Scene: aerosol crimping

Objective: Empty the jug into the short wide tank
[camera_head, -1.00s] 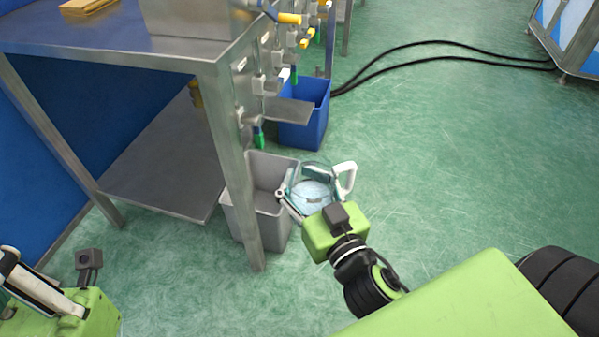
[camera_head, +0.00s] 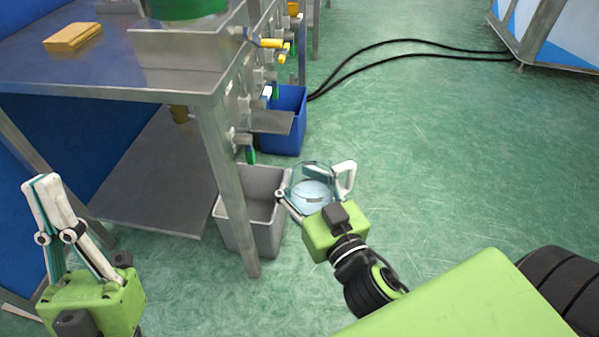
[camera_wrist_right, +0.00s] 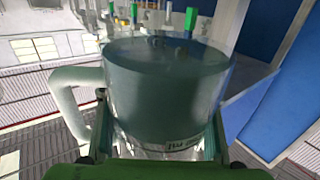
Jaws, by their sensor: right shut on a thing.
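The clear jug (camera_head: 311,187) with a white handle (camera_head: 345,178) is in my right gripper (camera_head: 296,204), right of the grey bin. Pale blue shows inside it. The jug fills the middle of the right wrist view (camera_wrist_right: 165,90), dull green-grey, between the fingers of the right gripper (camera_wrist_right: 158,135), which are shut on its sides. My left gripper (camera_head: 42,185) is raised at the lower left, holding nothing visible.
A grey bin (camera_head: 233,222) stands on the floor by the steel bench's leg. A blue bin (camera_head: 291,140) stands behind it. Yellow-handled and green-tipped valves line the bench edge. A yellow block (camera_head: 73,37) lies on the bench top. Black hoses (camera_head: 400,58) cross the otherwise open floor.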

